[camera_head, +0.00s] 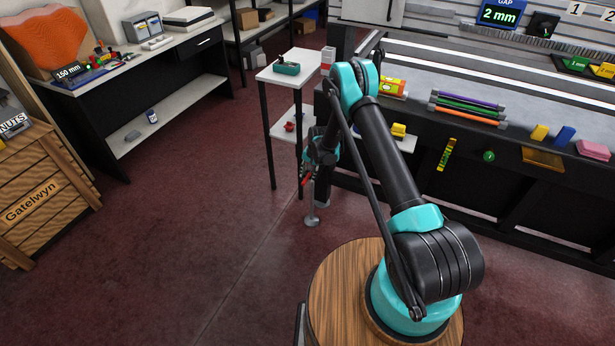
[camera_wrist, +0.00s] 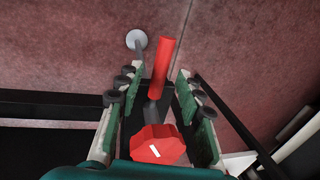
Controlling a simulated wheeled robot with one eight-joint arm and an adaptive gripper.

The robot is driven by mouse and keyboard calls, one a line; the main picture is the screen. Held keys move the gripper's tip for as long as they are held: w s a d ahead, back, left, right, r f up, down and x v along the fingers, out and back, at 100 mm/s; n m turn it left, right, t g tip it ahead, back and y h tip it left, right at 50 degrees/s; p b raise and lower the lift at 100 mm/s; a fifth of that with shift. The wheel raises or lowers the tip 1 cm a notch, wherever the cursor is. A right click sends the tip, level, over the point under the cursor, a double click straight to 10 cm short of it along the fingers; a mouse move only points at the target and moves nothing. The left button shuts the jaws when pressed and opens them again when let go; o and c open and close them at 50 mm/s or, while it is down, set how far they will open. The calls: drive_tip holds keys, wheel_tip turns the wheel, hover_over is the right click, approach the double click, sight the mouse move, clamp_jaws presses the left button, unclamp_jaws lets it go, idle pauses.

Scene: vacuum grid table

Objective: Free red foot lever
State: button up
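The red foot lever shows in the wrist view as a red cylindrical handle (camera_wrist: 162,65) joined by a dark shaft to a red faceted knob (camera_wrist: 157,145) with a white mark. My gripper (camera_wrist: 157,78) is open, with one finger on each side of the lever. Gaps show between the fingers and the red parts, so it does not hold them. In the head view my gripper (camera_head: 308,172) is low beside the table leg, and only a small bit of red shows there. My arm and gripper hide most of the lever.
A grey round foot (camera_wrist: 136,39) rests on the red floor; it also shows in the head view (camera_head: 311,220). The long grid table (camera_head: 470,140) stands at right, a small side table (camera_head: 270,76) at left of the gripper. The floor at left is clear.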

drive_tip(key=shift+a+f, duration=0.1)
drive_tip(key=shift+f, duration=0.3)
clamp_jaws()
